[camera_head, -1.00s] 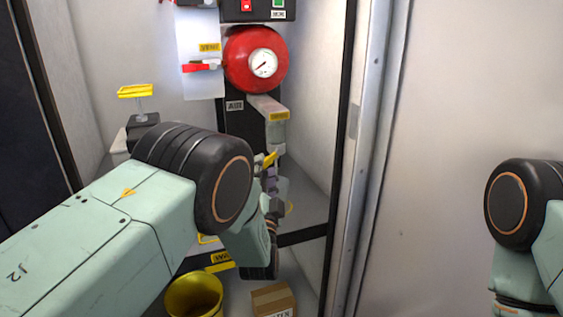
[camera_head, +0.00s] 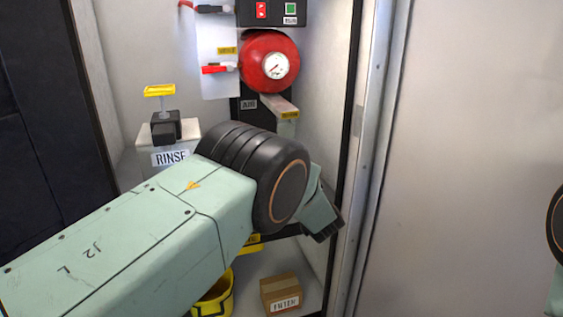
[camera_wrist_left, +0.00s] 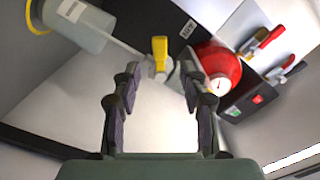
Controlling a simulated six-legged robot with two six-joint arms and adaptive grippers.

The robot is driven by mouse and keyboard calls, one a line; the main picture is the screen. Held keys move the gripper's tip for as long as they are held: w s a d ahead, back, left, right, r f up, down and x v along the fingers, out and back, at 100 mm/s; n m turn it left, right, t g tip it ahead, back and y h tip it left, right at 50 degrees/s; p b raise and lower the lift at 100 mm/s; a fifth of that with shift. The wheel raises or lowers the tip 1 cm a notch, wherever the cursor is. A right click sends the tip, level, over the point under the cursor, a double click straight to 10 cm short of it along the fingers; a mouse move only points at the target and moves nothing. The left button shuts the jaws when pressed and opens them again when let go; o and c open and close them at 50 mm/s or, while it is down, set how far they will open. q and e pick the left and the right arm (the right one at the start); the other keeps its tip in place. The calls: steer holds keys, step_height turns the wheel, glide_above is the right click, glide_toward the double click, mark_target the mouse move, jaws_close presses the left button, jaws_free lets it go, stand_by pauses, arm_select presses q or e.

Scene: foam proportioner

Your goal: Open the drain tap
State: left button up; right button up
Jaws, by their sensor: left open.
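A tap with a yellow handle (camera_wrist_left: 160,47) shows in the left wrist view, at the end of a thin pale pipe; which tap it is cannot be read. My left gripper (camera_wrist_left: 160,70) is open, with one finger on each side of the tap's body and the yellow handle just beyond the fingertips. I see no clear contact. In the head view my left arm hides the tap, and only a dark part near the wrist shows past the arm. My right arm shows at the right edge of the head view; its gripper is outside the picture.
A red round housing with a gauge (camera_head: 268,62) is on the back wall, with red-handled valves (camera_head: 216,69) beside it. A box labelled RINSE (camera_head: 171,157) stands left. A yellow bucket (camera_head: 216,299) and a carton (camera_head: 280,293) are below. A door frame (camera_head: 372,150) bounds the right.

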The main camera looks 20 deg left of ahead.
arm_select(q)
steer(key=b+x, duration=0.3)
steer(key=x, duration=0.4)
steer(key=shift+a, duration=0.15)
steer(key=shift+w, duration=0.15)
jaws_close()
